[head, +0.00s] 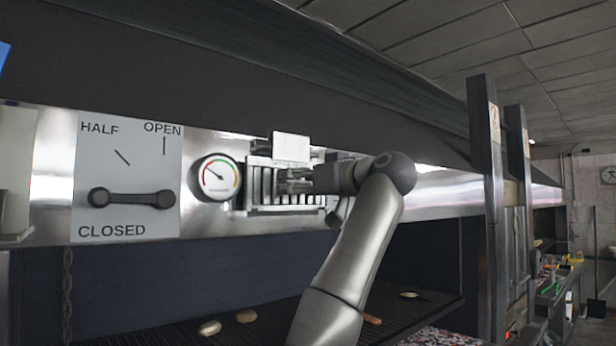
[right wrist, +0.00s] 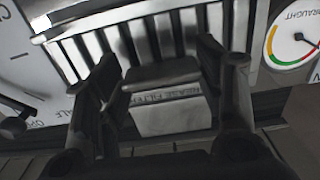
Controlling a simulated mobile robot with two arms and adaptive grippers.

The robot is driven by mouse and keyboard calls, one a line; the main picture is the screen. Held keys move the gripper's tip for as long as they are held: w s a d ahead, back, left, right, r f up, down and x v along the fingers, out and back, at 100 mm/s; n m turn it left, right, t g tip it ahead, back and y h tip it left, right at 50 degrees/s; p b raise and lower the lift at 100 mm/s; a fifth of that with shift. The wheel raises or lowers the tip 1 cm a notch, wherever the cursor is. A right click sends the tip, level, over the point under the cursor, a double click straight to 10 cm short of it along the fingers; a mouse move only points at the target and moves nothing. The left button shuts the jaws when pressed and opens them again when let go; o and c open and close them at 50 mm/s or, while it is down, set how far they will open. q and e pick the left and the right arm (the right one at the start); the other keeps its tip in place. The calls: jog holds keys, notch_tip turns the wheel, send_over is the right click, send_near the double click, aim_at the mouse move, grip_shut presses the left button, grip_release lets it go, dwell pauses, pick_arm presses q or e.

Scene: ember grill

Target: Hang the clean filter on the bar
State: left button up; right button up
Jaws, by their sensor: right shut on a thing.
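The filter (head: 257,190) is a pale metal panel with upright slats, in front of the steel hood face, right of the round gauge. My right gripper (head: 300,181) reaches it from the right and covers part of the slats. In the right wrist view the slats (right wrist: 82,50) lie beyond my right gripper (right wrist: 160,66), whose fingers stand on either side of a grey grip piece (right wrist: 165,73). A white label (head: 291,147), partly legible as grease filter, shows above the slats. I cannot make out the bar or whether the filter touches it. My left gripper is out of view.
Left of the filter are the draught gauge (head: 217,178) and a lever plate (head: 127,140) marked half, open and closed. A dark hood overhangs above. Below is a dark grill (head: 270,322) with several food pieces. Dark posts (head: 487,200) stand at right.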

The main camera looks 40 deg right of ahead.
jog(key=shift+w+a+r+p, duration=0.1)
jog(key=shift+w+r+p, duration=0.1)
jog(key=shift+w+p, duration=0.7)
jog(key=shift+w+f+b, duration=0.1)
jog(key=shift+f+b, duration=0.7)
jog(key=shift+b, duration=0.2)
jog(key=shift+c, duration=0.6)
jog(key=shift+w+f+b, duration=0.1)
jog(key=shift+f+b, duration=0.25)
jog(key=o, duration=1.5)
jog(key=shift+f, duration=0.1)
